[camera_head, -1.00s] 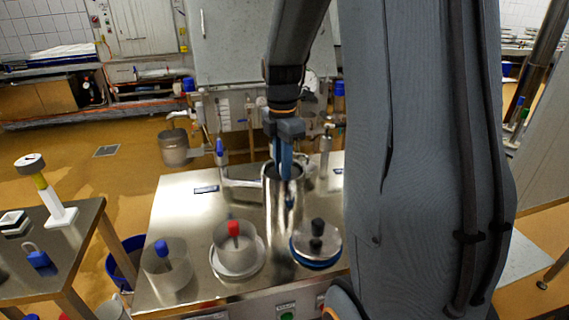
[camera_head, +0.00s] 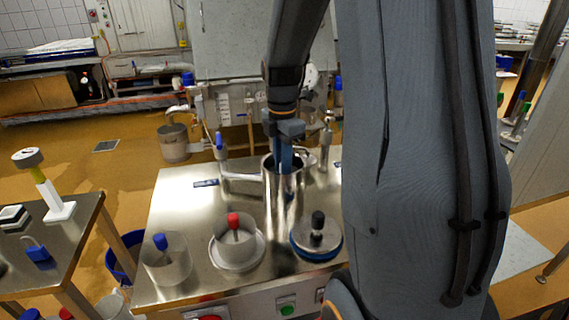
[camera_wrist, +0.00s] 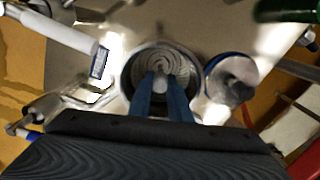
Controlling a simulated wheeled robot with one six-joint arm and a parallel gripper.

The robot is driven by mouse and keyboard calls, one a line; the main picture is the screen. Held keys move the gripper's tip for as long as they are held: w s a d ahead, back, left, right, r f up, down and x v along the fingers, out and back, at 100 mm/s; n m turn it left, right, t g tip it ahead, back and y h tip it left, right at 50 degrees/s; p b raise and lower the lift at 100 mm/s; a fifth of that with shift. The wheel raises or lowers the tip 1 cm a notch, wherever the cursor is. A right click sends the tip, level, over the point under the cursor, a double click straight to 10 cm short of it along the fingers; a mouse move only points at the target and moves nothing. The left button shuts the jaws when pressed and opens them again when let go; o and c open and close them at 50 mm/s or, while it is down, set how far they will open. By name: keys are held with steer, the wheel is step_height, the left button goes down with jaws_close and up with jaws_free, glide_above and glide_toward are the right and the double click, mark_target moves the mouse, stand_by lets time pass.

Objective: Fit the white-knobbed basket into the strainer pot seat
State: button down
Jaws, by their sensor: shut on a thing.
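My gripper (camera_head: 284,155) is shut on the white knob of the white-knobbed basket (camera_wrist: 159,80). In the wrist view, the blue fingers (camera_wrist: 161,92) close on the knob, with a ringed round surface beyond it. The fingers reach down into the open top of the tall steel strainer pot (camera_head: 284,205), whose rim also surrounds them in the wrist view (camera_wrist: 124,75). The basket is hidden by the pot wall in the head view. I cannot tell whether it is fully down on the seat.
On the steel table (camera_head: 180,215) in front stand a blue-knobbed clear basket (camera_head: 165,265), a red-knobbed one (camera_head: 236,243) on a white base, and a black-knobbed steel one (camera_head: 316,240) with a blue ring. A side table (camera_head: 75,245) stands left. Pipes and taps are behind the pot.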

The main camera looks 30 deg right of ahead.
steer(key=shift+f, duration=0.5)
steer(key=c, duration=1.6)
jaws_free()
steer(key=shift+o, duration=0.2)
steer(key=shift+r, duration=0.15)
step_height(320, 180, up, 8)
steer(key=shift+f+b, duration=0.2)
steer(key=shift+b, duration=0.25)
steer(key=shift+s, duration=0.1)
